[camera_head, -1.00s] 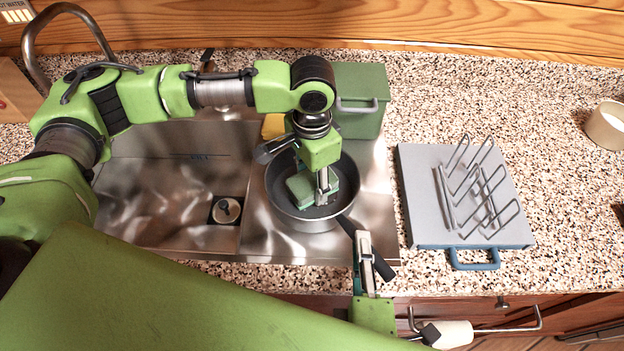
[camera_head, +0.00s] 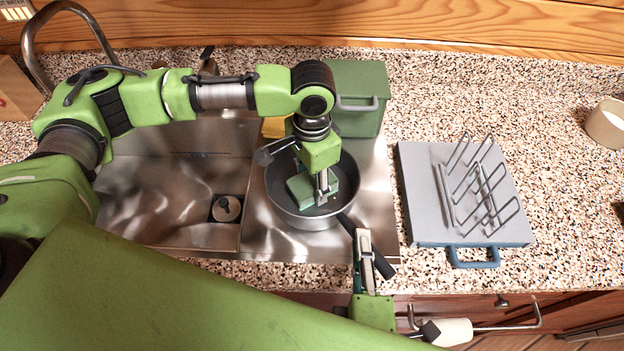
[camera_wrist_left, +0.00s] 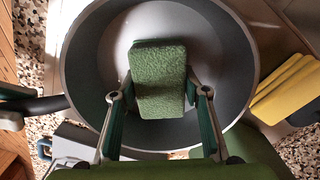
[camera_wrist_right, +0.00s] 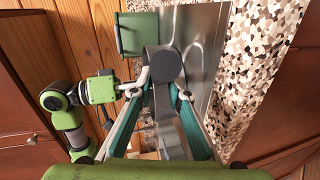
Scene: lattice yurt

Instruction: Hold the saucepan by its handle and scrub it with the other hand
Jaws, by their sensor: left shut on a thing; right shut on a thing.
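The dark saucepan (camera_head: 342,207) sits upright on the ledge to the right of the sink basin, its black handle (camera_head: 378,259) pointing toward the front edge. My right gripper (camera_head: 364,240) is shut on the handle. The handle also shows between its fingers in the right wrist view (camera_wrist_right: 160,105). My left gripper (camera_head: 325,198) reaches down into the pan and is shut on a green scrubbing sponge (camera_head: 300,190). In the left wrist view the sponge (camera_wrist_left: 158,78) is between the fingers, over the pan's inside; whether it touches the bottom is hard to tell.
A green box (camera_head: 358,95) with a grey handle stands behind the pan. A yellow thing (camera_head: 276,127) is partly hidden behind my left arm. A grey rack board (camera_head: 420,200) with wire holders lies to the right. The sink basin (camera_head: 160,215) is empty except for its drain plug.

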